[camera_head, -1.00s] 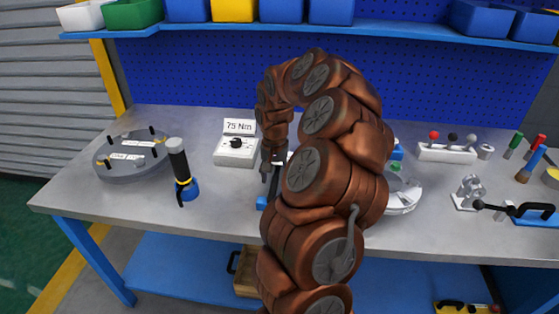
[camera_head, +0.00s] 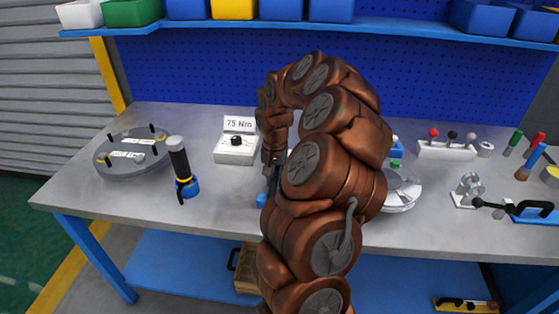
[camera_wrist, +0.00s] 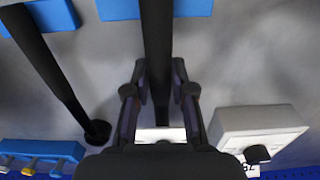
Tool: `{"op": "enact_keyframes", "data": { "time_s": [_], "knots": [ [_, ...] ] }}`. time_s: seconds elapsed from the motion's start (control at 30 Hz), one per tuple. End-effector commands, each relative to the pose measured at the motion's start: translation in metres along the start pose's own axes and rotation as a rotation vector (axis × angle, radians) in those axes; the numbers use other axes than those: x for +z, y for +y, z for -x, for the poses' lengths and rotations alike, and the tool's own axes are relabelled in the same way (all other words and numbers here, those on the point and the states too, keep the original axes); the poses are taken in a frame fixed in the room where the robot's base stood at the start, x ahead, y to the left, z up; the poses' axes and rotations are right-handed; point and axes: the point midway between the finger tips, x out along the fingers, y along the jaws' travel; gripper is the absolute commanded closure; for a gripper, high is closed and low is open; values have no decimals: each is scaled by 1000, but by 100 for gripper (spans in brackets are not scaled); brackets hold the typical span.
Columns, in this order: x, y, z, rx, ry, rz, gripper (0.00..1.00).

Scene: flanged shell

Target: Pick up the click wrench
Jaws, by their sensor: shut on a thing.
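My gripper (camera_wrist: 158,80) is shut on a long dark bar, which I take for the click wrench (camera_wrist: 157,35). The bar runs between the two fingers, over a blue block (camera_wrist: 195,8) at the top of the wrist view. In the head view my gripper (camera_head: 274,163) is at mid-table, right of the 75 Nm box, partly hidden by my arm. A bit of blue (camera_head: 262,200) shows below it. Whether the bar is clear of its support cannot be told. A second long black bar (camera_wrist: 48,65) lies to the left in the wrist view.
The 75 Nm box (camera_head: 235,150) stands close by; it also shows in the wrist view (camera_wrist: 258,125). A black-handled tool in a blue stand (camera_head: 180,165) and a round grey flange (camera_head: 130,165) are left. A white round part (camera_head: 402,192) is right of my arm. A shelf (camera_head: 400,33) hangs above.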

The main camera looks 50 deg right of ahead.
Motion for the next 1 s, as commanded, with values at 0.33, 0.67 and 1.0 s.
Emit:
{"op": "enact_keyframes", "data": {
  "time_s": [0.33, 0.67, 1.0],
  "knots": [
    [0, 0, 2, 0, 2, 0, 100],
    [-2, -1, 44, -2, 7, -1, 100],
    [-1, 0, 91, 0, 3, -1, 100]
  ]
}}
